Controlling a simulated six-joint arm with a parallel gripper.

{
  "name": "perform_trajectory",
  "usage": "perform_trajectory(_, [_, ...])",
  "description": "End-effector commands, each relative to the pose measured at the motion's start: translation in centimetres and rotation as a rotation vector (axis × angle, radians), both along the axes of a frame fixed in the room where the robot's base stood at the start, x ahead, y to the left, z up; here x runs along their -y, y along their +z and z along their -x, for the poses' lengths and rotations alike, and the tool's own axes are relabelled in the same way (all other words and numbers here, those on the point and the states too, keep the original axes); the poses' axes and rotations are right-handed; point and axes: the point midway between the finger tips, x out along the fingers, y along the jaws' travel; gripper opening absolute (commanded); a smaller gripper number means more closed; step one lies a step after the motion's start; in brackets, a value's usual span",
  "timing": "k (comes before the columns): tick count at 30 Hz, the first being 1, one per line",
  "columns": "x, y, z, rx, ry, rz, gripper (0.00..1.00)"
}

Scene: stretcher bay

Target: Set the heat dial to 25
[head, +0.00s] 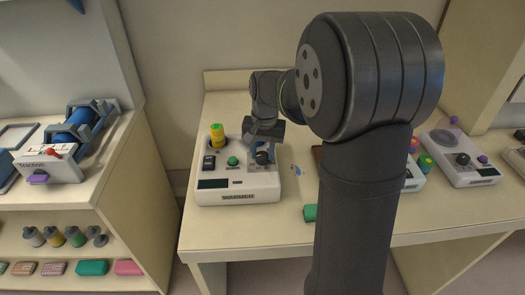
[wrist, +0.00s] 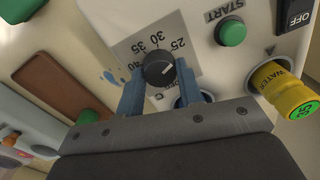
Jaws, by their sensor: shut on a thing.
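The white warmer (head: 238,187) stands on the table, with WARMER on its front. Its black heat dial (wrist: 158,68) has a white pointer line and sits by a grey scale plate (wrist: 140,46) marked 25, 30, 35 and 40. The pointer slants right and slightly up, on the 25 side; its exact reading is unclear. My gripper (wrist: 161,76) is shut on the dial, one blue finger on each side. In the head view my gripper (head: 263,141) reaches down over the dial (head: 262,158). The lower part of the scale is hidden by the fingers.
On the warmer are a green START button (wrist: 232,33), a black OFF switch (wrist: 295,14) and a yellow WATER cylinder (wrist: 284,89). A green block (head: 310,213) lies on the table to its right. Another dialled device (head: 466,172) stands farther right. Shelves with the Traction unit (head: 48,168) are left.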

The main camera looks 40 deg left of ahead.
Motion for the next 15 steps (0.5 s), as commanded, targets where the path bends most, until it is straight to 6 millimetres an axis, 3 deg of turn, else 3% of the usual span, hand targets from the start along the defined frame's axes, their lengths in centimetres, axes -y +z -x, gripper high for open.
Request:
perform_trajectory(11, [-0.04,0.1,-0.01,0.001,-0.006,-0.002,0.1])
perform_trajectory(12, [-0.04,0.1,-0.01,0.001,-0.006,-0.002,0.37])
perform_trajectory(15, [-0.04,0.08,-0.01,0.0,-0.006,-0.001,0.55])
